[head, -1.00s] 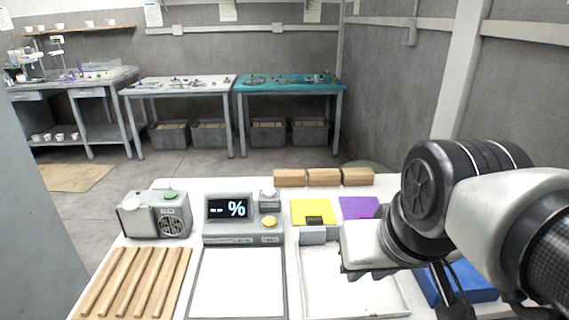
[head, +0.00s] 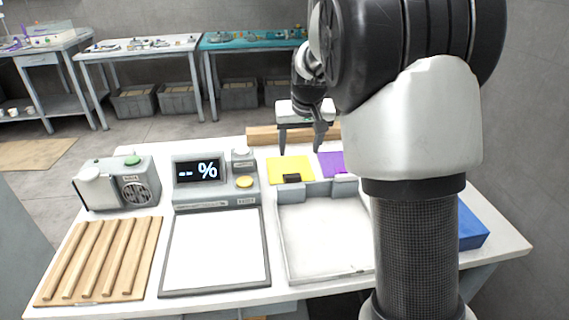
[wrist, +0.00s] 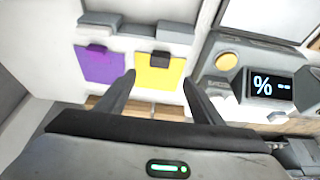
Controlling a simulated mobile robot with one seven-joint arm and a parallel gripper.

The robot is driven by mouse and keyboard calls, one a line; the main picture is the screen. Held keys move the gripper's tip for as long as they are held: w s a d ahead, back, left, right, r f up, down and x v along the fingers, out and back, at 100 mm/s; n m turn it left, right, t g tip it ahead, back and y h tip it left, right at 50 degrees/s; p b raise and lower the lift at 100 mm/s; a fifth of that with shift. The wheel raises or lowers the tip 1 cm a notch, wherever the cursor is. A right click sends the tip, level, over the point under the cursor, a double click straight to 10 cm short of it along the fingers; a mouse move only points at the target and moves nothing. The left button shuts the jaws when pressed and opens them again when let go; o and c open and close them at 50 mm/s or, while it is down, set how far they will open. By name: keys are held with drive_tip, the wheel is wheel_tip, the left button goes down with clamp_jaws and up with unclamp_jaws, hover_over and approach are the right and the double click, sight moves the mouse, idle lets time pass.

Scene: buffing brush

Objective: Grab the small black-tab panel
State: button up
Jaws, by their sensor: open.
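The black-tab panel is a small yellow square (head: 290,167) with a black tab (head: 291,178) on its near edge. My gripper (head: 300,145) is open and empty, pointing down behind and above the panels. In the wrist view its two fingers (wrist: 158,82) appear on either side of the yellow panel, with no contact visible.
A purple panel (head: 331,163) sits beside the yellow one, partly hidden by my arm. In front is a white tray (head: 322,272) with grey blocks at its back edge. A display unit (head: 214,180) stands to the left.

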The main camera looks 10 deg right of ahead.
drive_tip(key=b, duration=0.2)
hover_over(294, 178)
drive_tip(key=s, duration=0.2)
wheel_tip(294, 178, down, 10)
drive_tip(key=shift+d+f, duration=0.1)
drive_tip(key=shift+f, duration=0.05)
drive_tip(key=x, duration=0.1)
drive_tip(key=b+x, duration=0.1)
drive_tip(key=x, duration=0.1)
drive_tip(key=s+b+x, duration=0.1)
drive_tip(key=x, duration=0.1)
drive_tip(key=shift+w+f, duration=0.1)
drive_tip(key=shift+f, duration=0.2)
drive_tip(key=shift+r, duration=0.1)
drive_tip(key=c, duration=1.2)
